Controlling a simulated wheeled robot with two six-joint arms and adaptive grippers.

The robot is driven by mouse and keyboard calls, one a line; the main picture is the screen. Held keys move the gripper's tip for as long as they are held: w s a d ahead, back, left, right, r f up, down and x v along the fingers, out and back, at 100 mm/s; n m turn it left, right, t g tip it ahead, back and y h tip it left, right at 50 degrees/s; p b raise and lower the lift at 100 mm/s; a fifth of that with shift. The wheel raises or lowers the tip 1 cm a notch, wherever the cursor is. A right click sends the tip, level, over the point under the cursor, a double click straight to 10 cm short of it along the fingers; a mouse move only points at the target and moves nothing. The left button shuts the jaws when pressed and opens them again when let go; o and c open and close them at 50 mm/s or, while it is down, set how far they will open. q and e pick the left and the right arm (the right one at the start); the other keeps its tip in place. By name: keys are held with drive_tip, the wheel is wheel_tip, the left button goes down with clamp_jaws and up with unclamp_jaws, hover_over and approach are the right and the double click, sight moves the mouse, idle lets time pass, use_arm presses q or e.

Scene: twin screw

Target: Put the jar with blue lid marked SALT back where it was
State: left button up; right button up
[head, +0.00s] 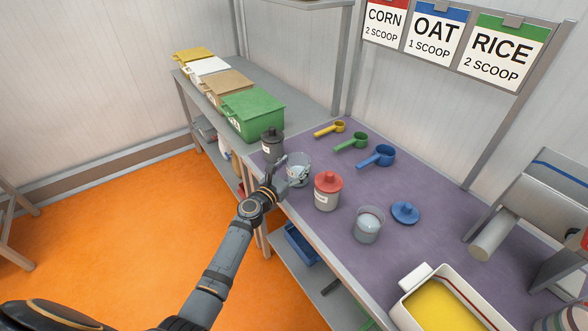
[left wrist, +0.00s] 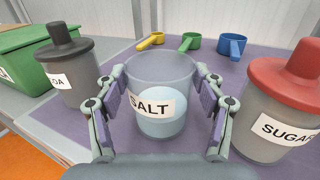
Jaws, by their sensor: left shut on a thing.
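A clear jar labelled SALT (left wrist: 163,85) with pale contents stands upright and lidless between the fingers of my left gripper (left wrist: 160,108), which is shut on it. In the head view the SALT jar (head: 299,171) is near the purple table's left edge, between a dark-lidded jar (head: 272,147) and a red-lidded jar (head: 327,192). I cannot tell whether its base touches the table. A blue lid (head: 405,212) lies apart on the table, beside another open clear jar (head: 368,225). My right gripper is not in view.
Yellow (head: 330,128), green (head: 352,141) and blue (head: 377,156) scoops lie behind the jars. A white tub (head: 407,313) with yellow contents is at the front right, near a grey machine (head: 540,205). A green bin (head: 252,112) stands at the back left.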

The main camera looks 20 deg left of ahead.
use_arm(q)
drive_tip(key=o, duration=1.3)
drive_tip(key=shift+f, duration=0.15)
drive_tip(key=shift+s, duration=0.25)
drive_tip(key=v, duration=1.1)
drive_tip(key=shift+s+r+b, duration=0.25)
drive_tip(key=shift+s+b, duration=0.05)
drive_tip(key=shift+b, duration=0.15)
drive_tip(key=shift+a, duration=0.1)
